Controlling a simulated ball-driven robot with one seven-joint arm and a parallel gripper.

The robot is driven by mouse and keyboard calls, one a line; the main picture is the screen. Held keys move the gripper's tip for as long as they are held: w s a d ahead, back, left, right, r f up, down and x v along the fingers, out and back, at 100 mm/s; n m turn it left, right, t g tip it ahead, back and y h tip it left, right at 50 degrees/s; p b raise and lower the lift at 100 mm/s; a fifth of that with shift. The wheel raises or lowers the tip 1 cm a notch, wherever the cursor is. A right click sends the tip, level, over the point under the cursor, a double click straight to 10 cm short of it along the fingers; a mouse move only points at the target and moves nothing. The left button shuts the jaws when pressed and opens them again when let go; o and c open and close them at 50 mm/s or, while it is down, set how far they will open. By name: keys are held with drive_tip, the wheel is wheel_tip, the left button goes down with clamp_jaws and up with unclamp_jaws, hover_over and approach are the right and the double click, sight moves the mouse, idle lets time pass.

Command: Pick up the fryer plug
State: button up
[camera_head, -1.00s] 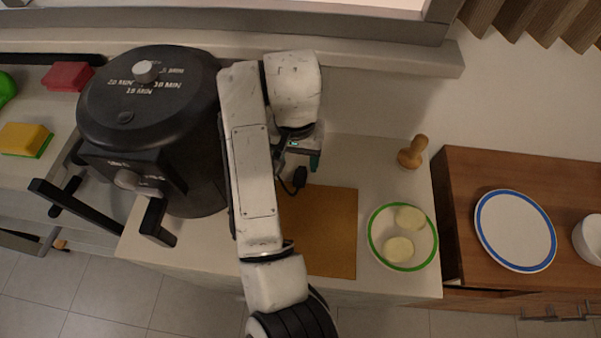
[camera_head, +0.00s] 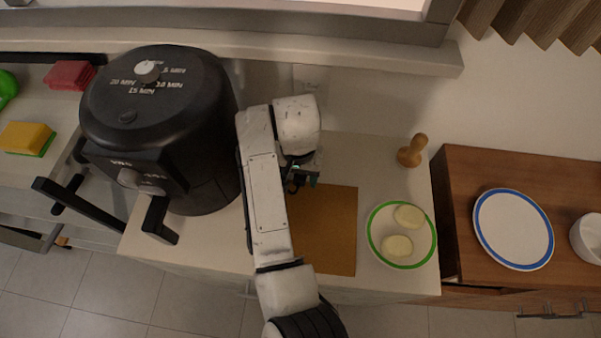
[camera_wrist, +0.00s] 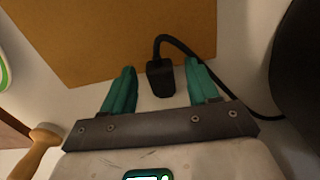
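The fryer plug (camera_wrist: 160,77) is a small black block with a black cord, lying on the pale counter at the edge of the brown board in the wrist view. My gripper (camera_wrist: 160,82) has two teal fingers, set apart on either side of the plug. A gap shows between the plug and each finger, so the gripper is open. In the head view my gripper (camera_head: 300,182) is low over the counter by the board's upper left corner. There the plug is mostly hidden by my arm.
The black air fryer (camera_head: 160,125) stands close to the left of my arm. The brown board (camera_head: 330,230) lies to the right, then a green-rimmed plate (camera_head: 402,258) with two pale slices. A wooden masher (camera_head: 412,150) stands at the back right. The cord (camera_wrist: 225,88) runs toward the fryer.

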drive_tip(key=c, duration=1)
drive_tip(key=shift+c, duration=0.2)
drive_tip(key=shift+r, duration=0.15)
